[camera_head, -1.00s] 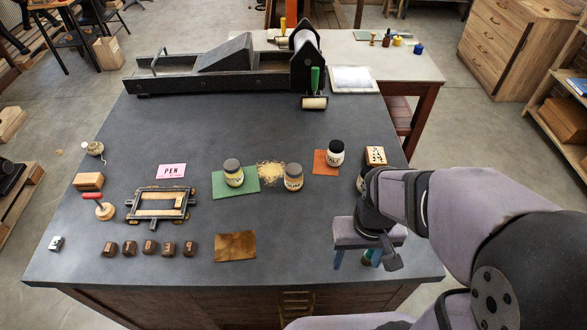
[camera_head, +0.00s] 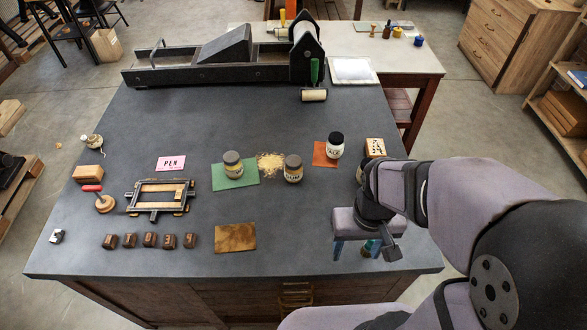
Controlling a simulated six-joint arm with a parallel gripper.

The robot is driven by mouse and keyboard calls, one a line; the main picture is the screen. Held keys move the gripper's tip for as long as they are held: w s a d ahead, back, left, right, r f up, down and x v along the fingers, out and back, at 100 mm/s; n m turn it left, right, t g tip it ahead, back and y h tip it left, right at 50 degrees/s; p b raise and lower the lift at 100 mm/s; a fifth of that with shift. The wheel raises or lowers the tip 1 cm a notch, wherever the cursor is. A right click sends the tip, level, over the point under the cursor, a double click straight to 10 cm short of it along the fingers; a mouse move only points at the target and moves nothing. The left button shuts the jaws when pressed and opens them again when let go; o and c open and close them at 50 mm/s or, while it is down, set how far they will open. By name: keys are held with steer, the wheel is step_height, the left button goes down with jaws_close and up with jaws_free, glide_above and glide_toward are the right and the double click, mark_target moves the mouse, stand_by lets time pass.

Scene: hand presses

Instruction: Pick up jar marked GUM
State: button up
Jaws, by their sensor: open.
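The jar that seems to be marked GUM (camera_head: 293,170) stands upright near the middle of the dark table. It has a grey-brown lid, a tan body and a pale label, and it stands at the right edge of a patch of yellowish crumbs (camera_head: 270,163). My gripper (camera_head: 354,249) is at the table's front right, pointing down with its blue-green fingers apart and nothing seen between them. It is to the right of the jar and nearer the front edge, well apart from it. My wrist hides part of the table behind it.
A similar jar (camera_head: 232,165) stands on a green card (camera_head: 236,184). A dark-lidded white jar (camera_head: 335,146) stands by an orange card (camera_head: 322,158). A wooden block (camera_head: 375,147) is close behind my wrist. A brown sheet (camera_head: 235,237) lies in front; bare table separates it from my gripper.

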steer(key=shift+o, duration=0.3)
steer(key=t+b, duration=1.3)
steer(key=b, duration=0.2)
glide_toward(293, 165)
steer(key=x, duration=0.8)
steer(key=shift+s+f, duration=0.15)
steer(key=shift+f, duration=0.25)
steer(key=shift+w+a+r+t, duration=0.1)
steer(key=shift+w+r+t, duration=0.1)
steer(key=shift+w+t, duration=0.25)
steer(key=shift+w, duration=0.35)
steer(key=shift+w+f, duration=0.35)
steer(key=shift+w, duration=0.25)
steer(key=shift+w+p, duration=0.1)
steer(key=shift+p, duration=0.25)
